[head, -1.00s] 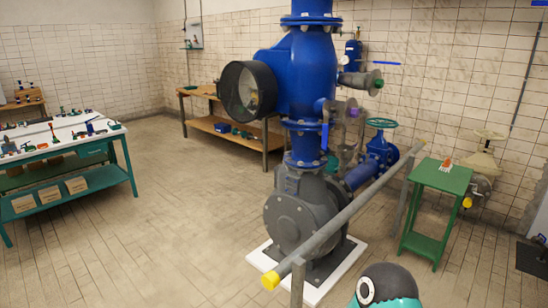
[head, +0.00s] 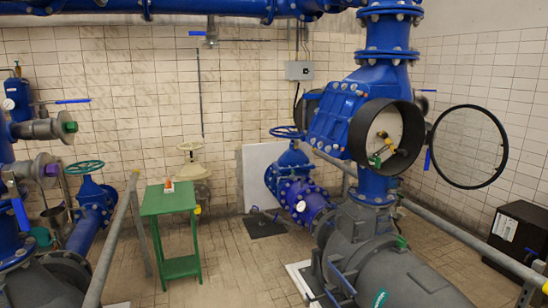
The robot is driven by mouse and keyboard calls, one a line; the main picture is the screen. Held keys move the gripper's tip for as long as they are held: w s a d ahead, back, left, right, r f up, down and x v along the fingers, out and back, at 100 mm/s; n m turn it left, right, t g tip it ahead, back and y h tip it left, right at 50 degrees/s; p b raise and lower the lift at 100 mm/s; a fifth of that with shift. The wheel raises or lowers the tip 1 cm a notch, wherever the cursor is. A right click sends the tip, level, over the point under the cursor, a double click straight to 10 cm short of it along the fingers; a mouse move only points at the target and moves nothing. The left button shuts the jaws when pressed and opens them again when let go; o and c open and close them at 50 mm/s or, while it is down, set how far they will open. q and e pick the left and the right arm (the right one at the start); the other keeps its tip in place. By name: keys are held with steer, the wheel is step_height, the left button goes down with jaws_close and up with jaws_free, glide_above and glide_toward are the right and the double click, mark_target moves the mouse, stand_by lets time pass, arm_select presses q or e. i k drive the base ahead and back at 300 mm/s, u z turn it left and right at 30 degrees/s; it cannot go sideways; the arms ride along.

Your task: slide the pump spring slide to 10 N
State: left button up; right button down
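I cannot make out a spring slide or a 10 N mark at this size. A blue and grey pump (head: 372,235) stands at the right. A round black housing (head: 413,128) on its blue upper part is open at the front. Small green and brass-yellow parts (head: 381,152) show inside it, too small to tell apart. A round glass cover with a black rim (head: 468,147) hangs open to the right of the housing. Neither of my grippers is in view.
A green side table (head: 169,200) with a small orange and white object (head: 169,186) stands left of centre. Grey railings (head: 117,245) run at the left and right (head: 462,235). A black box (head: 520,232) stands far right. Tiled floor (head: 235,275) is clear in the middle.

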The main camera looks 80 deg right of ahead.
mark_target(378, 161)
steer(key=u, duration=0.25)
steer(key=i, duration=0.2)
steer(key=z, duration=2.8)
steer(key=i, duration=0.2)
steer(key=z, duration=1.95)
steer(key=i, duration=1.7)
steer(key=u, duration=0.4)
